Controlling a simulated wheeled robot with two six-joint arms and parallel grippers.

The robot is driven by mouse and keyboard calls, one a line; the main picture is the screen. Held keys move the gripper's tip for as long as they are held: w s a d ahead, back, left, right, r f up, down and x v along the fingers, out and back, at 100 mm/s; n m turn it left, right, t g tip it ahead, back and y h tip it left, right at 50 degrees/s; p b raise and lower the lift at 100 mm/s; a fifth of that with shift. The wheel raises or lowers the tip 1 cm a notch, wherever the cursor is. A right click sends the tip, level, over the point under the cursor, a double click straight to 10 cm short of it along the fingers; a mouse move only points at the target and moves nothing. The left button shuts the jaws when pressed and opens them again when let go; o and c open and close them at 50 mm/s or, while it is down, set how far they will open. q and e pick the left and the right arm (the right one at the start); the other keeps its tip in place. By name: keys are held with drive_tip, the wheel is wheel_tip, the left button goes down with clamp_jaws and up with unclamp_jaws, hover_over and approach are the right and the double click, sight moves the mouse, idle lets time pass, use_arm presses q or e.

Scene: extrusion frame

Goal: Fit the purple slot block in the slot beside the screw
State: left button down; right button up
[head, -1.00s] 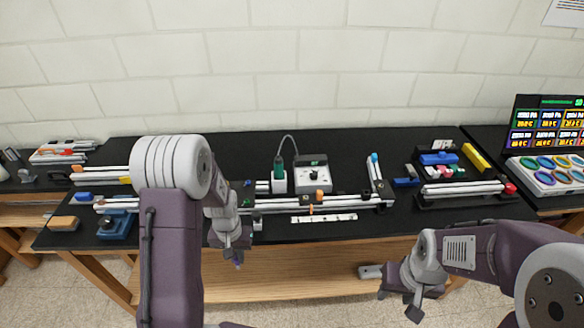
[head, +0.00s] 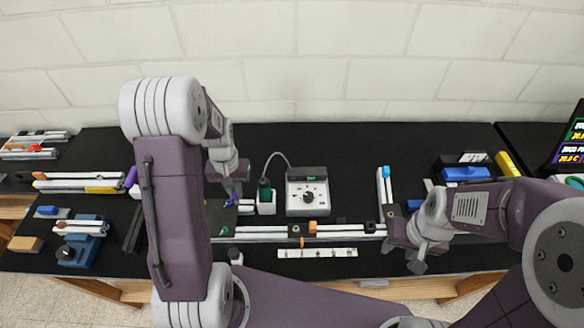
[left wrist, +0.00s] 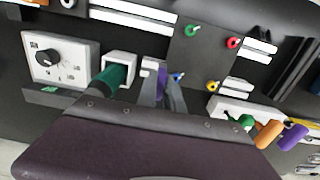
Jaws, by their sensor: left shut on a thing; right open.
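My left gripper (head: 230,196) is shut on the small purple slot block (left wrist: 161,82), which shows between its fingers in the left wrist view. The gripper is over the table, left of the green-handled tool, and largely hides the block in the head view. The pale extrusion frame (head: 345,235) lies along the front, with an orange block (head: 312,227) on it and a green piece (head: 224,231) near its left end. I cannot pick out the screw or its slot surely. My right gripper (head: 405,259) is open and empty near the frame's right end.
A meter box with a knob (head: 307,192) and a green-handled tool in a white holder (head: 265,197) stand behind the frame. A white perforated strip (head: 317,253) lies in front. A blue fixture (head: 82,242) is at the left. The back of the table is clear.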

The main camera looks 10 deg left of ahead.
use_arm(q)
drive_tip(key=shift+s, duration=0.1)
drive_tip(key=shift+s+p, duration=0.1)
drive_tip(key=shift+p, duration=0.35)
drive_tip(key=shift+w+d+f+p, duration=0.1)
drive_tip(key=shift+w+f+p, duration=0.25)
drive_tip(key=shift+w, duration=0.25)
drive_tip(key=p, duration=0.2)
approach(254, 192)
drive_tip(key=shift+s+f, duration=0.1)
drive_tip(key=shift+s, duration=0.25)
drive_tip(key=shift+f, duration=0.2)
drive_tip(key=f+p, duration=0.1)
drive_tip(key=f, duration=0.1)
drive_tip(key=f+p, duration=0.1)
drive_tip(key=shift+w+f, duration=0.2)
drive_tip(key=shift+f, duration=0.35)
drive_tip(key=shift+s, duration=0.1)
use_arm(e)
wheel_tip(254, 192, up, 6)
drive_tip(key=s, duration=0.2)
drive_tip(key=shift+f, duration=0.15)
use_arm(q)
drive_tip(key=shift+f+b, duration=0.1)
drive_tip(key=shift+b, duration=0.25)
drive_tip(key=c, duration=1.5)
unclamp_jaws()
use_arm(e)
drive_tip(key=shift+w+f, duration=0.15)
drive_tip(key=shift+f, duration=0.05)
